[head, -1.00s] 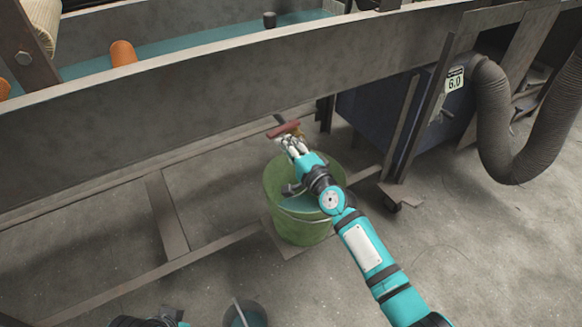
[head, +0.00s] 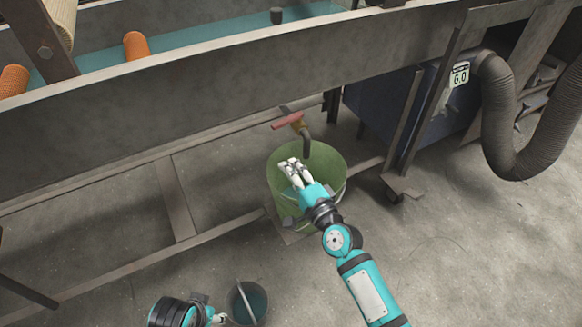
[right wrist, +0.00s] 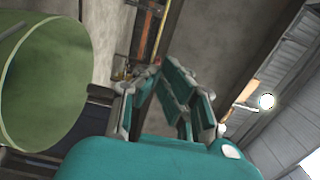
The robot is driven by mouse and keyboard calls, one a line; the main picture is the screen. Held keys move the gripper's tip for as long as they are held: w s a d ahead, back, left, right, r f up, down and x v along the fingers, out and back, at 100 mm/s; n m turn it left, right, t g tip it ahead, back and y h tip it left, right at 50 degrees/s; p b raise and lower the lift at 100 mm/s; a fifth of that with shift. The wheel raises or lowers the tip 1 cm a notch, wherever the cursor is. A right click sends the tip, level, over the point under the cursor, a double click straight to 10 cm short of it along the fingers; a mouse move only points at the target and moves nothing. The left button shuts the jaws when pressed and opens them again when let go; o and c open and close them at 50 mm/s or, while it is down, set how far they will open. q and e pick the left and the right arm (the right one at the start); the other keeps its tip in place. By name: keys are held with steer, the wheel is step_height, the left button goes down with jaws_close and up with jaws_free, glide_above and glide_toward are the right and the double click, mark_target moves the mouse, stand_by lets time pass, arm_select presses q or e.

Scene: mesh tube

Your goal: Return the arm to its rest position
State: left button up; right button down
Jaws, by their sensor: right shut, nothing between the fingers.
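My right arm (head: 365,285) reaches from the lower right to above the green bucket (head: 335,175). Its gripper (head: 289,165) is shut and empty over the bucket's opening, just below and apart from the tap's red handle (head: 287,120). In the right wrist view, the fingers (right wrist: 156,70) come together at the tips, with the green bucket (right wrist: 45,90) to their left.
A long metal trough (head: 210,85) with teal liquid and orange rolls (head: 136,45) crosses the back. A blue cabinet (head: 385,115) and a thick grey hose (head: 500,120) stand right. The concrete floor (head: 480,250) at lower right is clear.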

steer(key=shift+s+f, duration=0.1)
stand_by(0.4)
